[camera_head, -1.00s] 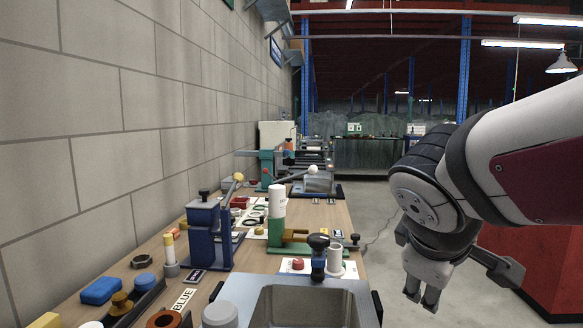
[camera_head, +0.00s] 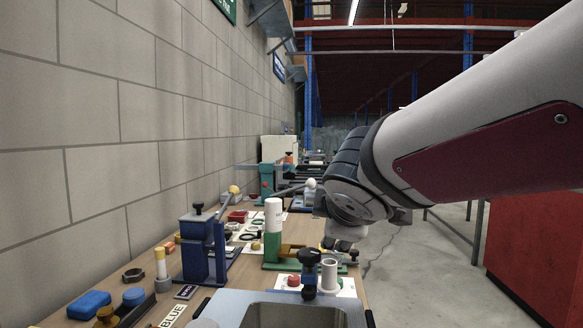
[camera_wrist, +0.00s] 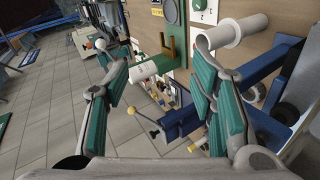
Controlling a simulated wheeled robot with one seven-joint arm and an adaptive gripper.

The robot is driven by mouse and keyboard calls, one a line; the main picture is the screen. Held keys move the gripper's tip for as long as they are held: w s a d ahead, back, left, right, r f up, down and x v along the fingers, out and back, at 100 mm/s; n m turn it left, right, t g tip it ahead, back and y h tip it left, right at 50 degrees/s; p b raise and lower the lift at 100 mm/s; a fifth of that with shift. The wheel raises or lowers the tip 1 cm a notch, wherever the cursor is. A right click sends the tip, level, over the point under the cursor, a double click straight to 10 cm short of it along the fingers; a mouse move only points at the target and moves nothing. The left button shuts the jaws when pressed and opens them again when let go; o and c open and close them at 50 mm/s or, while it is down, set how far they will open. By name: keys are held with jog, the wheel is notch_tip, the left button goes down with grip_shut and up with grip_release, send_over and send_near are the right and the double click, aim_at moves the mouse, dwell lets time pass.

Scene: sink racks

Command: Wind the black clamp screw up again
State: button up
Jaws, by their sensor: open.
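A black knob (camera_head: 310,257) tops a screw on a blue clamp body at the far edge of the sink. A blue body with a dark round part (camera_wrist: 290,113), seemingly the same clamp, shows at the right in the wrist view. Other black knobs top the blue press (camera_head: 198,207) and end the green fixture (camera_head: 354,255); I cannot tell for sure which one is meant. My gripper (camera_head: 344,242) is open and empty, above the bench's right side and behind the blue clamp in the head view. Its spread fingers (camera_wrist: 165,95) show in the wrist view, apart from the clamp.
A white tube (camera_head: 329,277) stands just right of the clamp; it also shows near the right finger in the wrist view (camera_wrist: 235,32). A white cylinder (camera_head: 273,220) rises from the green fixture. The sink (camera_head: 232,306) lies in front.

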jog(key=w+a+r+n+y, duration=0.2)
jog(key=a+n+y, duration=0.25)
jog(key=a, duration=0.45)
jog(key=w+a+r+n+y, duration=0.25)
jog(key=a+n+y, duration=0.2)
jog(key=a, duration=0.55)
jog(key=s+a+r+n+g+y, duration=0.2)
jog(key=s+a+n+g+y, duration=0.1)
jog(key=a+n, duration=0.2)
jog(key=s+a+r+n+g+y, duration=0.3)
jog(key=a+n+g+y, duration=0.1)
jog(key=a+n, duration=0.2)
jog(key=shift+a, duration=0.8)
jog(key=shift+f, duration=0.1)
